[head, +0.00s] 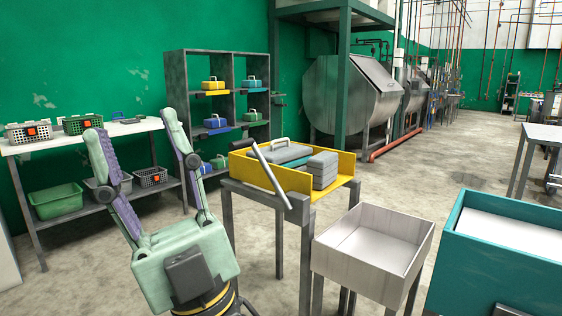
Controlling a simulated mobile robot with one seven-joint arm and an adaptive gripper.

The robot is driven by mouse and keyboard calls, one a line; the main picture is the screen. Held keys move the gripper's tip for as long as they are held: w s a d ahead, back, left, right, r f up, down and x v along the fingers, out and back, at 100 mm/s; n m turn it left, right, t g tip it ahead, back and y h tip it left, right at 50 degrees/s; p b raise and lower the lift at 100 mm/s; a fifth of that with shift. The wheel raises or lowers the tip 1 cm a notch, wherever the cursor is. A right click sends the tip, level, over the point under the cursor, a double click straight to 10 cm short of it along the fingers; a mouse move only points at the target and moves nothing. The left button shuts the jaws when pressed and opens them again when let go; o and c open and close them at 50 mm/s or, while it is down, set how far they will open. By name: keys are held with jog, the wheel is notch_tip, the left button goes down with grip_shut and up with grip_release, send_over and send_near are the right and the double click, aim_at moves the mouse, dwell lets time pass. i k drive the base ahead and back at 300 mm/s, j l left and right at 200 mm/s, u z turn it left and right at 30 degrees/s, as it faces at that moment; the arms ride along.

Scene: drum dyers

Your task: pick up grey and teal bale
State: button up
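A yellow tray (343,165) on a grey stand holds a bale with a grey handle and teal and grey parts (290,153), lying toward the back left. The tray's front wall hides its lower part. A grey layered block (323,170) sits to its right in the same tray; I cannot tell whether it is a separate bale. My gripper (131,124), pale green with purple finger pads, points up at the left. Its fingers are wide apart with nothing between them. It is left of the tray and apart from it.
A grey bar (268,177) slants across the tray's left front. A pale open box (378,240) and a teal bin (500,235) stand to the right. A shelf rack (175,85) with several handled bales and a table of baskets (85,137) stand behind.

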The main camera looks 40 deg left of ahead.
aim_at(288, 155)
jog(key=i+j, duration=0.15)
jog(key=j, duration=0.25)
jog(key=i+j, duration=0.15)
jog(key=j, duration=0.25)
jog(key=i+j, duration=0.1)
jog(key=j, duration=0.35)
jog(key=i+j, duration=0.15)
jog(key=j, duration=0.25)
jog(key=i+j, duration=0.15)
jog(key=j, duration=0.25)
jog(key=i+j, duration=0.15)
jog(key=j, duration=0.25)
jog(key=i+j, duration=0.15)
jog(key=j, duration=0.25)
jog(key=i+j, duration=0.15)
jog(key=j, duration=0.25)
